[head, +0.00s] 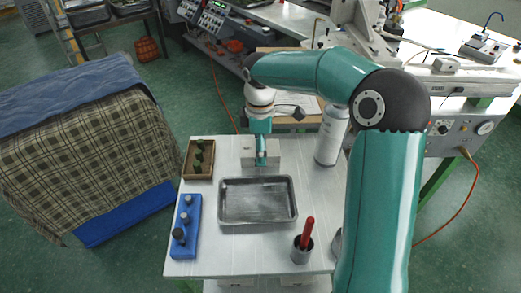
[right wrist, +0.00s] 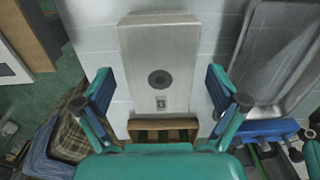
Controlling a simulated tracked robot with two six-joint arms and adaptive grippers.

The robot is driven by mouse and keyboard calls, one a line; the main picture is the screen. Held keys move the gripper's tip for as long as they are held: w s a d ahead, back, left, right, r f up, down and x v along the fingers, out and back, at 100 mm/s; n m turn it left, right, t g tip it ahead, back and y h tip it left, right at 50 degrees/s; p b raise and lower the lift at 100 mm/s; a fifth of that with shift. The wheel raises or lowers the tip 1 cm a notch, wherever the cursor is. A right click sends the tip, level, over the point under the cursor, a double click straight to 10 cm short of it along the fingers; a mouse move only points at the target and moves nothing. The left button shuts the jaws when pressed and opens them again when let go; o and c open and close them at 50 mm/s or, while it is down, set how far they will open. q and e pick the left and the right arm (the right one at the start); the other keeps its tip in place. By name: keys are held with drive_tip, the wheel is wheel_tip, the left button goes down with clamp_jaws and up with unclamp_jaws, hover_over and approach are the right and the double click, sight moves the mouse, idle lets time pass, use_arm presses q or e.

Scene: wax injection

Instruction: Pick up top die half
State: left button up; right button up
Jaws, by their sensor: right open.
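The die block (head: 271,161), a grey metal block, lies at the back middle of the white table. I cannot tell in the head view whether it is one half or two stacked. In the right wrist view the block's top face (right wrist: 158,40) shows a dark round hole and a small square mark. My right gripper (head: 262,154) points down at the block and hides part of it in the head view. In the right wrist view its fingers (right wrist: 160,92) are spread, one on each side of the block's near end, with gaps between. My left gripper is not in view.
A metal tray (head: 258,226) lies in front of the block. A wooden box (head: 186,172) and a blue holder (head: 190,249) stand left, a white spray can (head: 331,135) right. A cup (head: 302,256) with a red-handled tool stands at front right.

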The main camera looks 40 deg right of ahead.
drive_tip(key=shift+c, duration=0.4)
drive_tip(key=c, duration=1.3)
drive_tip(key=shift+c, duration=0.6)
drive_tip(key=shift+r, duration=0.1)
